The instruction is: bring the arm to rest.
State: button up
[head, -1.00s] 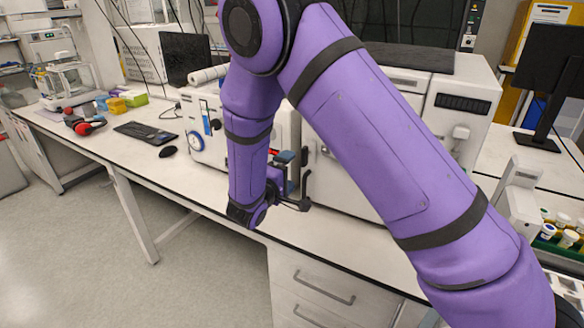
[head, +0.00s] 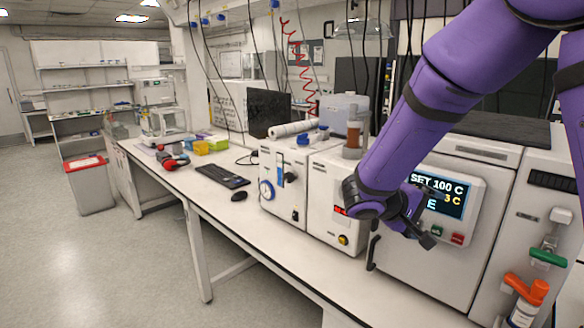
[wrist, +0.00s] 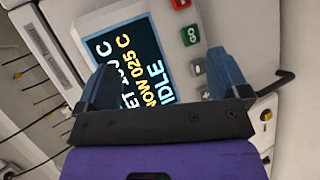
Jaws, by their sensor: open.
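My purple arm (head: 415,120) reaches in from the upper right in the head view, bent with its end pointing down. My gripper (head: 432,241) is in front of the white reactor's display panel (head: 468,222), partly covering it. In the wrist view my gripper (wrist: 160,80) has its two blue fingers wide apart with nothing between them. Behind them the display (wrist: 130,62) reads IDLE and NOW 025 C. I cannot tell whether the fingers touch the panel.
White machines (head: 284,185) line the bench, with a dark door handle (head: 372,252) below my gripper. An orange-handled valve (head: 526,290) and a green-handled one (head: 548,257) are at the right. A keyboard (head: 222,176) and mouse (head: 239,196) lie left.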

jog(key=s+d+r+m+g+y, duration=0.1)
jog(key=s+d+r+g+y, duration=0.2)
jog(key=s, duration=0.4)
jog(key=s+d+r+m+y, duration=0.2)
jog(key=s+r+y, duration=0.15)
jog(key=s, duration=0.35)
jog(key=s+a+r+t+y, duration=0.2)
jog(key=s+r+y, duration=0.1)
jog(key=s, duration=0.3)
jog(key=s+a+r+t+y, duration=0.2)
jog(key=s+r+y, duration=0.1)
jog(key=s, duration=0.3)
jog(key=shift+t, duration=0.3)
jog(key=shift+y, duration=0.25)
